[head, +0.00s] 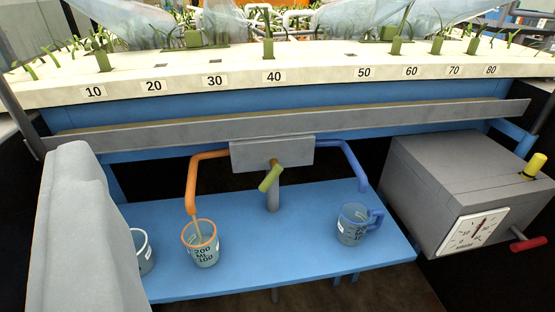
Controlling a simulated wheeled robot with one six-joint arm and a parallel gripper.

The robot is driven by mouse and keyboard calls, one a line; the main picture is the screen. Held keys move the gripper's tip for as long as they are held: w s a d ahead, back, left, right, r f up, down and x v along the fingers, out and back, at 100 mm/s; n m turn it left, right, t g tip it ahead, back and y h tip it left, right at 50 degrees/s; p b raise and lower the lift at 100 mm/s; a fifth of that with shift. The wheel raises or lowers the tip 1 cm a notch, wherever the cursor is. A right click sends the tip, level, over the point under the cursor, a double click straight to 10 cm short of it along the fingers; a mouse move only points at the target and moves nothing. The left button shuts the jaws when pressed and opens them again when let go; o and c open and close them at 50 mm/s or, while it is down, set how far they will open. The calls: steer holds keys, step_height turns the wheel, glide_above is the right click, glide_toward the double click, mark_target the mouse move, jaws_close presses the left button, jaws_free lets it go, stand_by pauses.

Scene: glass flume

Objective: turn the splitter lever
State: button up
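The splitter lever (270,177) is a short yellow-green handle on the front of a grey splitter box (240,156), under the gutter. It slants, its free end pointing down and left. An orange pipe (191,185) leaves the box to the left and ends above an orange-rimmed beaker (203,254). A pale streak, perhaps water, shows between that pipe and beaker. A blue pipe (354,162) leaves to the right and ends above a blue beaker with a handle (350,230). No gripper fingers show in this view, and nothing touches the lever.
The beakers stand on a blue shelf (290,262), with another beaker (143,252) partly hidden at left. A grey box with a dial (477,232), a yellow knob (534,166) and a red handle (528,243) stands right. A long grey gutter (400,121) runs above.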

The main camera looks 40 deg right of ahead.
steer(key=w+d+f, duration=0.5)
steer(key=w+d, duration=0.1)
steer(key=d, duration=0.3)
steer(key=m+y, duration=0.3)
steer(key=y, duration=0.2)
glide_toward(267, 189)
steer(key=w, duration=1)
steer(key=shift+w+r, duration=0.35)
jaws_close()
